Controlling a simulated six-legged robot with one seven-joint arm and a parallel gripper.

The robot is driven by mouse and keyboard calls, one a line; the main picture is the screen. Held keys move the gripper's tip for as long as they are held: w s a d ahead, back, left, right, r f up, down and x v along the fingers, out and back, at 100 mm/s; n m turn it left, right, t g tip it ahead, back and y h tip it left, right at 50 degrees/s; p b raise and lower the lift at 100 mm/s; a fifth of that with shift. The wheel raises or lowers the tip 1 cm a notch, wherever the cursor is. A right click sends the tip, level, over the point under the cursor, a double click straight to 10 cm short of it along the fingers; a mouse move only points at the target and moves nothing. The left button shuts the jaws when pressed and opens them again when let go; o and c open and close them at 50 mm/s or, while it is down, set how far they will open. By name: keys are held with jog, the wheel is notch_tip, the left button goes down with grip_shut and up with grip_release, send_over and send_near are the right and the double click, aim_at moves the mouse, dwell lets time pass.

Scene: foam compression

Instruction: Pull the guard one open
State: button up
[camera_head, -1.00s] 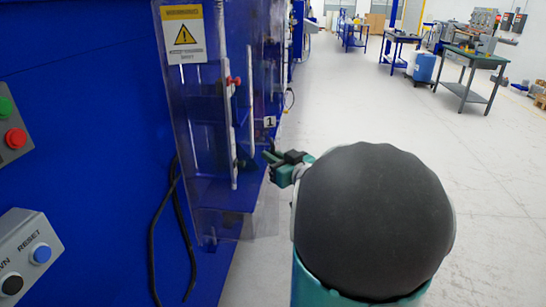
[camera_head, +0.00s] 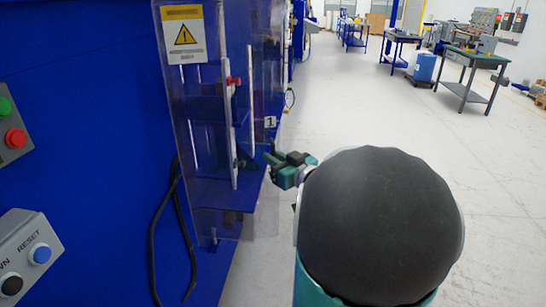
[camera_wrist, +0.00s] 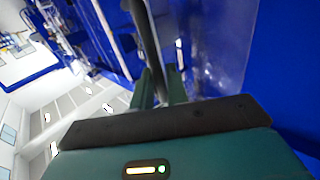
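Guard one is a clear, bluish plastic panel (camera_head: 207,130) on the blue machine, with a warning sign at its top and a small "1" label (camera_head: 270,122) near its right edge. It appears closed. My gripper (camera_head: 268,155) is at the panel's right edge, just below the label. In the wrist view my gripper's two green fingers (camera_wrist: 161,88) stand apart, on either side of a dark upright bar (camera_wrist: 144,35). The bar looks like the guard's handle. I cannot tell whether the fingers touch it.
A control box with RESET and other buttons (camera_head: 28,245) is at lower left. Black cables (camera_head: 160,220) hang along the machine. The pale floor (camera_head: 345,100) to the right is open. Workbenches (camera_head: 470,62) stand far back.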

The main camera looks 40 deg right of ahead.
jog(key=s, duration=1.3)
jog(key=shift+a, duration=0.35)
jog(key=w+a+f+n+g+y, duration=0.1)
jog(key=w+a+g+y, duration=0.2)
jog(key=a, duration=0.6)
jog(key=w+a+f+n+g+y, duration=0.1)
jog(key=a+g+y, duration=0.3)
jog(key=a, duration=0.5)
jog(key=s+a+f+g+h, duration=0.1)
jog(key=s+a+g+h, duration=0.1)
jog(key=a, duration=0.4)
jog(key=s+a+f+m+g+h, duration=0.1)
jog(key=s+a+g+h, duration=0.2)
jog(key=a, duration=0.4)
jog(key=shift+s+f+h, duration=0.35)
jog(key=shift+s+h, duration=0.15)
jog(key=shift+s, duration=0.3)
